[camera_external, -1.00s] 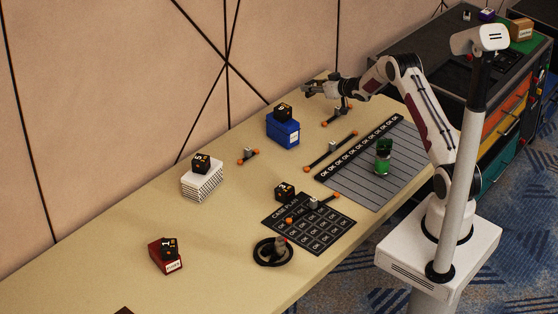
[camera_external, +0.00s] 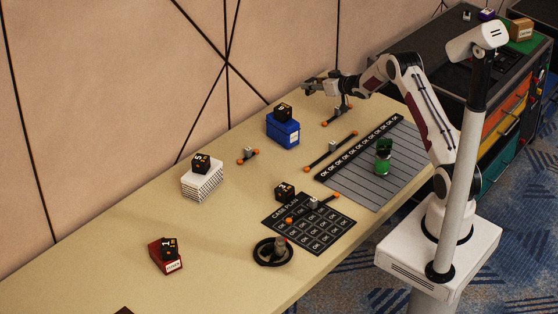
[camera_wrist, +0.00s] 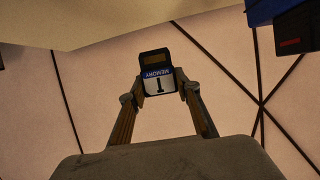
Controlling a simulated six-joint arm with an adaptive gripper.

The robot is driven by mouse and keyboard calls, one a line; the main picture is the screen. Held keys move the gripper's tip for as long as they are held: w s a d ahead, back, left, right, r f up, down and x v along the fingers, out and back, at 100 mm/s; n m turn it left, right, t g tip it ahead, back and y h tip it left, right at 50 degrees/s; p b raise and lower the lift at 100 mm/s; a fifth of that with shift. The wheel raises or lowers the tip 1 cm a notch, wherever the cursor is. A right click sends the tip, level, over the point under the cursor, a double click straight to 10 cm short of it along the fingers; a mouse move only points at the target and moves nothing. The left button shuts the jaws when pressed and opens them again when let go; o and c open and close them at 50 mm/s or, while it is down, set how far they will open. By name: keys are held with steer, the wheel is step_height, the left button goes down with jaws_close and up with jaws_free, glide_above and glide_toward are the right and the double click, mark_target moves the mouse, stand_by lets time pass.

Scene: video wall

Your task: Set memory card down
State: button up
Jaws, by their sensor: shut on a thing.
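The memory card (camera_wrist: 157,77) is blue and white with a dark upper part, and its label reads "MEMORY" and "1". My gripper (camera_wrist: 158,92) is shut on it, one finger on each side, in the wrist view. In the external view my gripper (camera_external: 308,86) is above the far end of the table, close to the wall and right of the blue box. The card is too small to make out there. Nothing touches the card except my fingers, as far as I can see.
A blue box (camera_external: 284,132) bears a black cube. Small stands with orange ends (camera_external: 330,150) are spread over the tan table (camera_external: 130,210). A white stack (camera_external: 202,186), a red box (camera_external: 165,262), a black mat (camera_external: 318,238) and a grey lined mat (camera_external: 398,165) lie nearer.

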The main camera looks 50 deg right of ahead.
mark_target(312, 81)
step_height(312, 81, up, 11)
steer(key=s+a+n+g+y, duration=0.1)
steer(key=s+a+n+y, duration=0.25)
steer(key=a, duration=0.95)
steer(key=s+a+n+g+y, duration=0.25)
steer(key=s+a+y, duration=0.2)
steer(key=a, duration=0.75)
steer(key=s+a+n+y, duration=0.3)
steer(key=s+a+n, duration=0.1)
steer(key=a, duration=0.9)
step_height(312, 81, down, 11)
steer(key=shift+d, duration=0.3)
steer(key=shift+w, duration=0.1)
steer(key=shift+f, duration=3.1)
steer(key=shift+f, duration=1.85)
